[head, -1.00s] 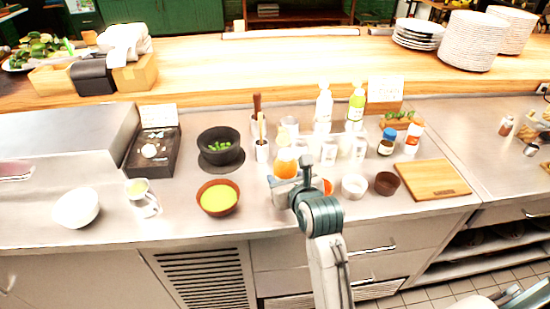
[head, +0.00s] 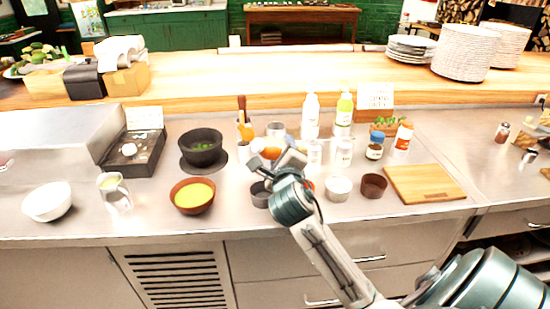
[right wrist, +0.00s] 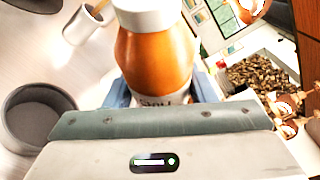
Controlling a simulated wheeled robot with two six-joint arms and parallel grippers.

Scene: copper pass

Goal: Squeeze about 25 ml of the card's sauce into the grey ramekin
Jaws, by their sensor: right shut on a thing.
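My right gripper (head: 274,160) is shut on an orange sauce bottle (head: 270,153). In the right wrist view, the bottle (right wrist: 157,55) has a white cap and a partly hidden label. The gripper body hides much of the bottle in the head view. The grey ramekin (head: 261,196) stands on the steel counter just below the gripper in the picture. It also shows at the left of the right wrist view (right wrist: 40,120), beside the bottle, and looks empty. A white card (head: 375,95) stands at the back; its writing is unreadable. My left gripper is out of view.
Sauce bottles (head: 311,115) and jars stand behind. A brown bowl of yellow food (head: 192,196) is on the left.

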